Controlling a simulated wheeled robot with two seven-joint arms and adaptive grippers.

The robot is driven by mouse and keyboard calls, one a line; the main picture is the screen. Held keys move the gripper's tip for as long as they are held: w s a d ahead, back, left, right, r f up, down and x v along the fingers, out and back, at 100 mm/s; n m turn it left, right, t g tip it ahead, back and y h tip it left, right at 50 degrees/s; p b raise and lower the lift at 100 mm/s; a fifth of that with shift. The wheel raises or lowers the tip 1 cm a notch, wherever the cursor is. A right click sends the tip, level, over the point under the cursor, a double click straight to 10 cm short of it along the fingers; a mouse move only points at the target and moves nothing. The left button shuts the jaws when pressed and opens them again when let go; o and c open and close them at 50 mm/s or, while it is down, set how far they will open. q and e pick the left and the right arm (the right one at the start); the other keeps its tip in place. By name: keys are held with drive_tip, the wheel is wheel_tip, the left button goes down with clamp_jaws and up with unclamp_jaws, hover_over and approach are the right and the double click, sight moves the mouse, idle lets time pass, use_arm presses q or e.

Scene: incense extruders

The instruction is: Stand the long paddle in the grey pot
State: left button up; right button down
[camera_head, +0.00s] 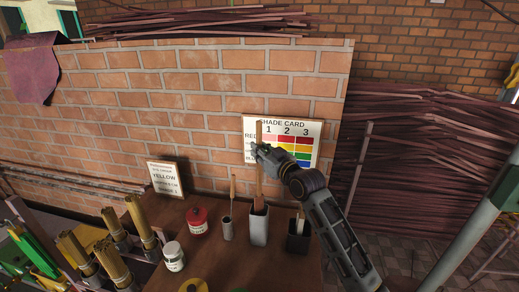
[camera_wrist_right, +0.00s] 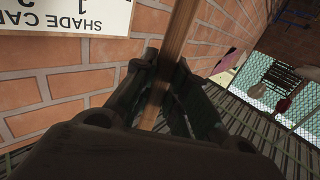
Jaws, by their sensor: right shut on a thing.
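The long paddle (camera_head: 259,187) is a flat strip of brown wood, held upright. In the right wrist view the paddle (camera_wrist_right: 180,30) runs between my fingers. My right gripper (camera_head: 262,150) is shut on its upper part, in front of the wall. The paddle's lower end meets the mouth of a tall, square grey pot (camera_head: 258,230) and appears to be inside it; how deep it reaches is hidden. My left gripper is not in view.
A small grey cup (camera_head: 227,231) with a stick stands left of the pot, and a dark box (camera_head: 298,243) stands right. A red jar (camera_head: 198,221), a white jar (camera_head: 174,257) and bundles of sticks (camera_head: 110,260) are further left. A brick wall (camera_head: 200,120) closes the back.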

sight(260, 167)
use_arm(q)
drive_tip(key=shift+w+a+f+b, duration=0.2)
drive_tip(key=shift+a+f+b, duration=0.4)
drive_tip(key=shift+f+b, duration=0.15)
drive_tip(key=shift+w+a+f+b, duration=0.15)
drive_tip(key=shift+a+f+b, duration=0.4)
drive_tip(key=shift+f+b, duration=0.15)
use_arm(e)
drive_tip(key=shift+f, duration=3.25)
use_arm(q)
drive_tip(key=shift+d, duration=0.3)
